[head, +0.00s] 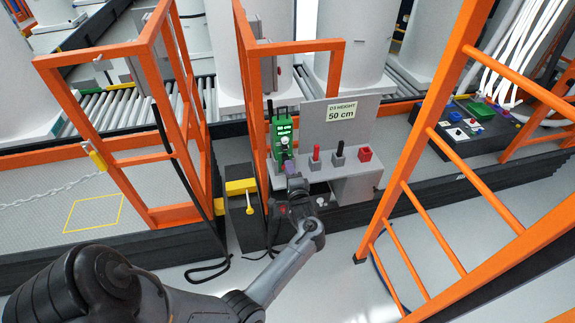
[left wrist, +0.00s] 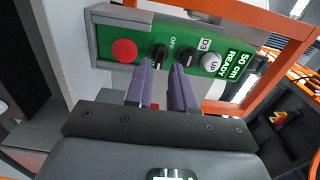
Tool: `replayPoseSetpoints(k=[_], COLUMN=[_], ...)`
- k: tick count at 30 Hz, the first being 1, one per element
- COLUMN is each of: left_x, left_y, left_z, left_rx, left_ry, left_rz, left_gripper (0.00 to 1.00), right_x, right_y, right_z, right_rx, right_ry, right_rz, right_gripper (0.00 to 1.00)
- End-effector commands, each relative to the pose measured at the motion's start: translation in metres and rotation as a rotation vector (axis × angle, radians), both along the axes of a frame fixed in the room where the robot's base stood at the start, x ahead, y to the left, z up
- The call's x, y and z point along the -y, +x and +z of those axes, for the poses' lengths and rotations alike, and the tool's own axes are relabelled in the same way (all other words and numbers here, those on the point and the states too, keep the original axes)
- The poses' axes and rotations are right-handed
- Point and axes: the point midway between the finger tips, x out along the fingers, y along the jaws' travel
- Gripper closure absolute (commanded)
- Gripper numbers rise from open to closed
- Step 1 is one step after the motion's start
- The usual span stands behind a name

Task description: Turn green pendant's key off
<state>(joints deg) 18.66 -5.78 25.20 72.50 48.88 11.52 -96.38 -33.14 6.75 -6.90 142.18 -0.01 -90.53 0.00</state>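The green pendant (head: 283,134) stands upright at the left end of the grey console in the head view. In the left wrist view its green face (left wrist: 140,40) shows a black key switch (left wrist: 160,52) beside the word OFF. Another black knob (left wrist: 187,56) sits to its right, by a D3 label. My left gripper (left wrist: 162,68) has two purple fingers with a gap between them. Their tips are just short of the face, one on each side of the key switch; contact cannot be told. In the head view the left gripper (head: 290,168) covers the pendant's lower part. My right gripper is not in view.
Orange frames (head: 243,60) stand around the console. An orange ladder (head: 402,190) stands at the right.

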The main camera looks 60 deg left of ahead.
Motion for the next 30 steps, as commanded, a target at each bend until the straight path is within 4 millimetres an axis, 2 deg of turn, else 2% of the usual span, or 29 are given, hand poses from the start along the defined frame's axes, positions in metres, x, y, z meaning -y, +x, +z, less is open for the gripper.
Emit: replayPoseSetpoints(k=[3, 7, 19, 20, 24, 30], left_x=[-0.015, -0.025, -0.031, -0.031, -0.031, -0.030], left_y=[0.005, 0.008, 0.010, 0.010, 0.010, 0.010], left_z=[0.000, 0.000, 0.000, 0.000, 0.000, 0.000], left_rx=[-0.001, -0.001, 0.000, 0.000, 0.000, 0.001], left_ry=[0.000, 0.000, -0.001, -0.001, -0.001, 0.000], left_rz=[0.001, 0.000, 0.000, 0.000, 0.000, 0.000], left_gripper=[0.77, 0.77, 0.77, 0.78, 1.00, 1.00], right_x=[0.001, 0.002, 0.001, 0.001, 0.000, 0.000], right_y=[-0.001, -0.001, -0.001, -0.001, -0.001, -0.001], right_z=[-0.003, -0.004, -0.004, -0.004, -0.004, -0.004], right_rx=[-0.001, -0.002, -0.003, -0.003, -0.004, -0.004], right_ry=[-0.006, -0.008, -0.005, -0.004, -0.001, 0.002], right_rz=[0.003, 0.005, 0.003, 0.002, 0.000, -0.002], right_gripper=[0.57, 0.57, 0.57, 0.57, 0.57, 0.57])
